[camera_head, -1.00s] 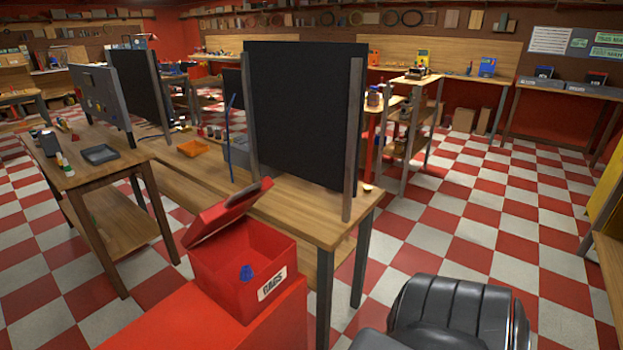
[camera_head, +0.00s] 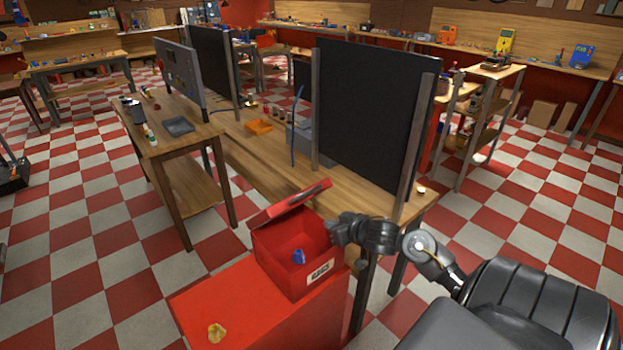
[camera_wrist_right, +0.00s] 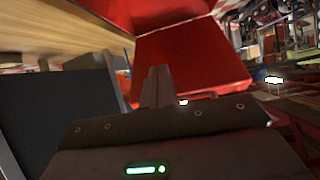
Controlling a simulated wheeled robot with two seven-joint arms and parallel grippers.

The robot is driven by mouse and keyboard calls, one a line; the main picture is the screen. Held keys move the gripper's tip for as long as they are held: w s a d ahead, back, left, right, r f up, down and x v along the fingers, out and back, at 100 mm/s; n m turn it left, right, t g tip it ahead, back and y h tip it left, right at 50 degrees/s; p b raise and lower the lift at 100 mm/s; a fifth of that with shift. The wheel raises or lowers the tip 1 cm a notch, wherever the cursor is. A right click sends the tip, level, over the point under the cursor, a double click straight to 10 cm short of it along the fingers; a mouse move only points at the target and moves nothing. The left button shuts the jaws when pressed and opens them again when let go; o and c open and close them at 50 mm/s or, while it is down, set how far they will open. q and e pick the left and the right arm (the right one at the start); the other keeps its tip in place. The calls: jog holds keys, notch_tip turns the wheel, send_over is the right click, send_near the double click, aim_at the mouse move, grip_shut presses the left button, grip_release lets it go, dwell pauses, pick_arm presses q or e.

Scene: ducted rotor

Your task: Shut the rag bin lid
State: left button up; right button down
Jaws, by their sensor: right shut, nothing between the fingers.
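The red rag bin (camera_head: 280,250) stands on a red cabinet, with a white label on its front and a blue rag (camera_head: 298,257) showing. Its red lid (camera_head: 285,207) is open, tilted up over the bin. My right gripper (camera_head: 338,230) is at the bin's right side, near its upper edge and the lid's right end; whether it touches is unclear. In the right wrist view, its fingers (camera_wrist_right: 157,82) are shut and empty in front of a large red surface of the bin or lid. My left gripper is not in view.
The red cabinet top (camera_head: 235,295) carries a small yellow item (camera_head: 216,332). A wooden bench (camera_head: 265,165) with a tall black panel (camera_head: 370,110) stands behind the bin, close to my right arm. Checkered floor (camera_head: 510,215) is open to the right.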

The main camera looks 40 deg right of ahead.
notch_tip(320, 180, up, 17)
jog(key=a+n+t+p, duration=0.1)
jog(key=a+t+p, duration=0.1)
send_over(309, 192)
jog(key=w, duration=0.1)
notch_tip(309, 192, down, 3)
jog(key=shift+s+f+y, duration=0.15)
jog(key=shift+s+f, duration=0.1)
jog(key=shift+f, duration=0.35)
jog(key=shift+s+f+y, duration=0.15)
jog(key=shift+s+f, duration=0.1)
jog(key=shift+f, duration=0.35)
jog(key=shift+s+f, duration=0.4)
jog(key=shift+f, duration=0.05)
